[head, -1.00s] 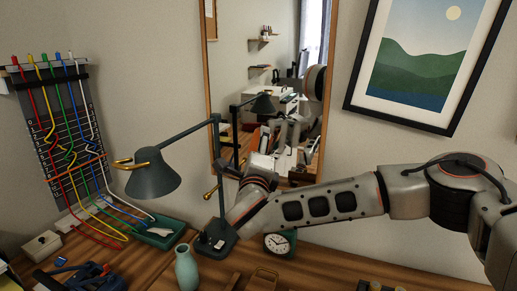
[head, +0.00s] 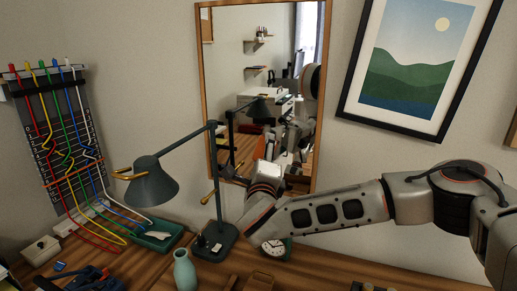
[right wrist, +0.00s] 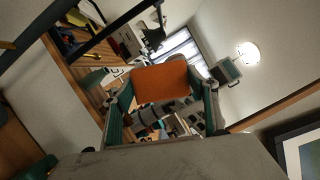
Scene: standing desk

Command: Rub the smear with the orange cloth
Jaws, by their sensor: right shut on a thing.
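The orange cloth (right wrist: 162,82) shows in the right wrist view, spread flat between the two teal-padded fingers of my right gripper (right wrist: 163,98), which is shut on it. In the head view my right gripper (head: 234,176) is at the lower left of the wall mirror (head: 265,75), mostly hidden behind my own wrist. The mirror fills much of the right wrist view with a reflection of the room. I cannot make out the smear in either view. Whether the cloth touches the glass cannot be told. My left gripper is not in view.
A dark desk lamp (head: 153,186) stands left of my right gripper, its post close by. A clock (head: 274,248) sits under my forearm, with a teal vase (head: 185,270) to its left. A framed picture (head: 419,60) hangs at right. A wire rack (head: 60,150) stands at left.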

